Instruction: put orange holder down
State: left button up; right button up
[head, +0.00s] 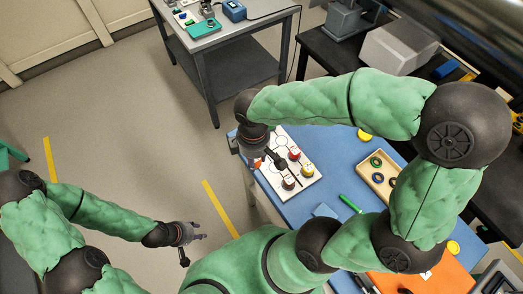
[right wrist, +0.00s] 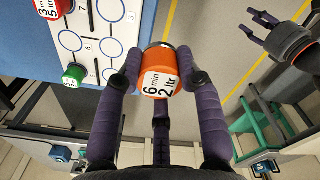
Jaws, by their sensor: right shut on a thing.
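The orange holder (right wrist: 163,72) has a white label reading "6 min 2 ltr". My right gripper (right wrist: 162,82) is shut on it, with purple fingers around its sides. In the head view my right gripper (head: 256,158) is at the left edge of the blue table, mostly under my arm, and only a small orange patch shows. In the wrist view the holder appears just past the table edge, with floor behind it. The white board (right wrist: 95,15) with printed circles is beside it. My left gripper (head: 195,246) is open and empty over the floor.
On the board stand a red holder (head: 294,153), a yellow-topped one (head: 308,170) and a dark one (head: 288,183); a green one (right wrist: 75,75) shows in the wrist view. A wooden tray (head: 366,172) with rings and a green pen (head: 350,203) lie right of the board.

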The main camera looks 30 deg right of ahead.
jog(key=w+d+f, duration=0.2)
jog(key=w, duration=0.1)
jog(key=w+d+f+b, duration=0.1)
jog(key=d, duration=0.1)
jog(key=shift+w, duration=0.15)
jog(key=w+d+f, duration=0.1)
jog(key=w+d+f+b, duration=0.1)
jog(key=f, duration=0.1)
jog(key=w+d+f+b, duration=0.1)
jog(key=f, duration=0.1)
jog(key=shift+w, duration=0.2)
jog(key=shift+w+d+f, duration=0.1)
jog(key=shift+d+f, duration=0.1)
jog(key=shift+w+d+f+b, duration=0.15)
jog(key=shift+f+b, duration=0.35)
jog(key=shift+f, duration=1.2)
jog(key=shift+f, duration=0.15)
jog(key=o, duration=1.2)
jog(key=shift+c, duration=0.2)
